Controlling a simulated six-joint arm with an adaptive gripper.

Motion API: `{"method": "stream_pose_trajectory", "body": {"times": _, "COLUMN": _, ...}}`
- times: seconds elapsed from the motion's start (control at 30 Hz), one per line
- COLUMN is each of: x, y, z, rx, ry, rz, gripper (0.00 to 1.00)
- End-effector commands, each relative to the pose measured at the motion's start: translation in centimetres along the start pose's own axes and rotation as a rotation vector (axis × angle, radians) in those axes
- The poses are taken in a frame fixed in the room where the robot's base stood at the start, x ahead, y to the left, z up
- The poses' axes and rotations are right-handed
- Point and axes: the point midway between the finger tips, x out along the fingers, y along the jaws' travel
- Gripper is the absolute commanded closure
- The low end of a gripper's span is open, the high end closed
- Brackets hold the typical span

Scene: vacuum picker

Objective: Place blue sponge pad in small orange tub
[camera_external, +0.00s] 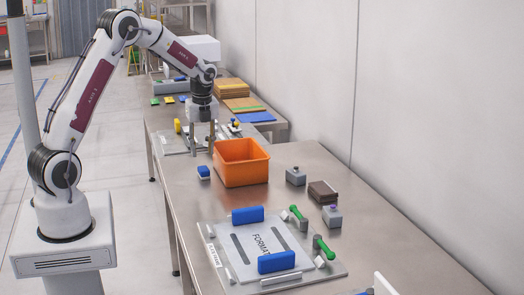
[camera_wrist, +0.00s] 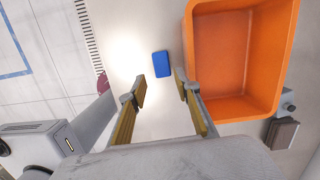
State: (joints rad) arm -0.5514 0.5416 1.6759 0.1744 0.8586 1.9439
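The blue sponge pad (camera_external: 203,172) is a small block with a pale lower part, lying on the metal table just left of the orange tub. In the wrist view the sponge pad (camera_wrist: 161,64) shows as a blue rectangle ahead of the fingertips. The small orange tub (camera_external: 241,172) stands upright; in the wrist view the tub (camera_wrist: 203,62) is at right and looks empty inside. My gripper (camera_external: 202,151) points down above the table near the sponge pad and tub. In the wrist view my gripper (camera_wrist: 160,89) is open, with nothing between its fingers.
A grey fixture plate (camera_external: 252,245) with blue blocks and green-handled clamps is at the front. Grey blocks (camera_external: 295,176) and a brown block (camera_external: 322,192) sit right of the tub. Boards (camera_external: 234,88) lie behind. Bare table surrounds the sponge pad's left and front.

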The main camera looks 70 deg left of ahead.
Motion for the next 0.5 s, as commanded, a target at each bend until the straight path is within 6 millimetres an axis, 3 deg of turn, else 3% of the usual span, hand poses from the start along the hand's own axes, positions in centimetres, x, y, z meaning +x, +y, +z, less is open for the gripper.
{"method": "stream_pose_trajectory", "body": {"times": 0.5, "x": 0.32, "y": 0.03, "z": -0.03, "rx": 0.021, "ry": 0.001, "rz": 0.001, "gripper": 0.68}}
